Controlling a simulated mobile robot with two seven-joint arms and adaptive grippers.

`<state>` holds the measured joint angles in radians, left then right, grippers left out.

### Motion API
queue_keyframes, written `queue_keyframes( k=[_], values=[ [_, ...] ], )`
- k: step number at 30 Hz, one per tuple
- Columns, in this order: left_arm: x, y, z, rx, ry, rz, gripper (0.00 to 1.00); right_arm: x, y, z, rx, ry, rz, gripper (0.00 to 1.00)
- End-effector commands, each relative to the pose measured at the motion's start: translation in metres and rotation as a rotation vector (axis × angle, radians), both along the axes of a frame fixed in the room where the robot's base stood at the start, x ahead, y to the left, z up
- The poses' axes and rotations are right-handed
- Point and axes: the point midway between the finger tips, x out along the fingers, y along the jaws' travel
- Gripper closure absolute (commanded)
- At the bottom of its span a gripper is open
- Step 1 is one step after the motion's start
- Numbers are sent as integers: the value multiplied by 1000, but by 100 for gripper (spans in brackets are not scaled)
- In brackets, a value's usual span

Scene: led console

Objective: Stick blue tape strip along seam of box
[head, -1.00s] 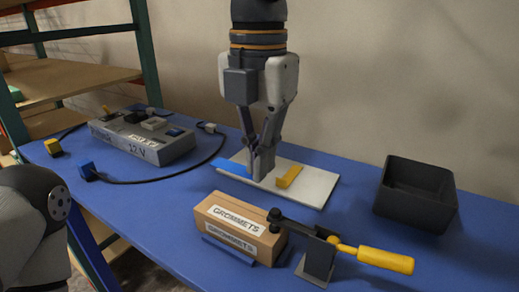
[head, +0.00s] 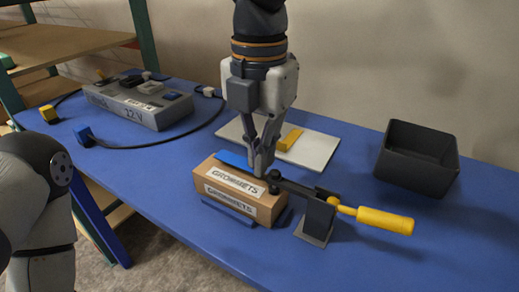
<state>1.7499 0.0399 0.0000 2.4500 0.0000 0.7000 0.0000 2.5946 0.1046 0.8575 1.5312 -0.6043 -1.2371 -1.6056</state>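The cardboard box (head: 238,192), labelled GROMMETS, sits on the blue table under the arm of a toggle clamp (head: 317,217). My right gripper (head: 260,171) points down at the back of the box top, its fingertips drawn together. The blue tape strip (head: 233,160) sticks out to the left from those fingertips, along the far top edge of the box. I cannot tell whether the strip touches the box. The fingers and clamp hide the strip's right end and part of the box top. My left gripper is out of view; only a part of the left arm shows.
A white board (head: 318,151) with a yellow strip (head: 290,140) lies behind the box. A black bin (head: 418,160) stands at right. The clamp's yellow handle (head: 372,219) reaches rightward. A grey 12 V console (head: 140,103) with cables stands at back left.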

Motion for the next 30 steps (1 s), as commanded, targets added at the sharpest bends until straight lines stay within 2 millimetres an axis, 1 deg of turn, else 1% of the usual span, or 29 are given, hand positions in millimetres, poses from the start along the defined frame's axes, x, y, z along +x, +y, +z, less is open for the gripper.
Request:
queue_keyframes(
  k=[30],
  values=[
    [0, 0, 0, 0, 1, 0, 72, 0, 0, -9, 0, 0, -1, 100]
  ],
)
